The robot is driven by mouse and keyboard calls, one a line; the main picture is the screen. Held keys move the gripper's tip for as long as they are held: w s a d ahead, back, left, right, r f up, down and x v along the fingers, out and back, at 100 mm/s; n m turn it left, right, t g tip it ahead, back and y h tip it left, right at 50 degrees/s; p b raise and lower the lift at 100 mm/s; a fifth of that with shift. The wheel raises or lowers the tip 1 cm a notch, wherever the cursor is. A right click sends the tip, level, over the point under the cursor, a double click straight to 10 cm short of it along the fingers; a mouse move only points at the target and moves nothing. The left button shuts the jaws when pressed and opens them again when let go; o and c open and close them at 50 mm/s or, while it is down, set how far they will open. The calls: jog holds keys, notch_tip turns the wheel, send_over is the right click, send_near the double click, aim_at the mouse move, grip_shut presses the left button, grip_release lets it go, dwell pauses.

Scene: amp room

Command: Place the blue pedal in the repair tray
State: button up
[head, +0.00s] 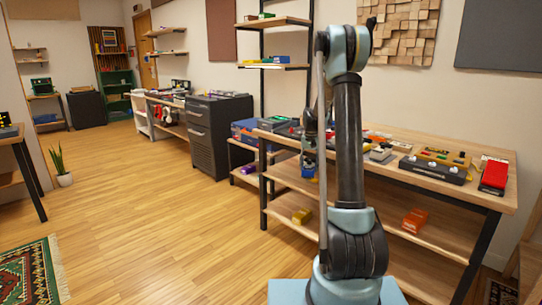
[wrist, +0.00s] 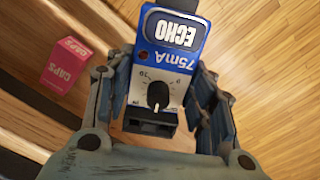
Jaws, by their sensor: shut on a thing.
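The blue pedal (wrist: 172,75) has a white lower face, a black knob and the words "ECHO" and "75mA". In the wrist view it sits between the two fingers of my gripper (wrist: 165,110), which is shut on it. In the head view my gripper (head: 309,140) is partly hidden behind my arm, with the blue pedal (head: 309,164) hanging below it, off the left front part of the workbench (head: 470,192). I cannot pick out the repair tray for certain in either view.
The workbench top carries a yellow-topped unit (head: 437,163), a red pedal (head: 494,177) and several small items. Its lower shelves hold a yellow box (head: 302,216) and an orange box (head: 415,220). A pink box (wrist: 63,72) lies below in the wrist view.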

jog(key=s+f+n, duration=0.1)
jog(key=s+f, duration=0.3)
jog(key=f, duration=0.4)
jog(key=s+f+n, duration=0.1)
jog(key=s+f, duration=0.3)
jog(key=f, duration=0.4)
jog(key=shift+s+n, duration=0.25)
jog(key=shift+n, duration=0.15)
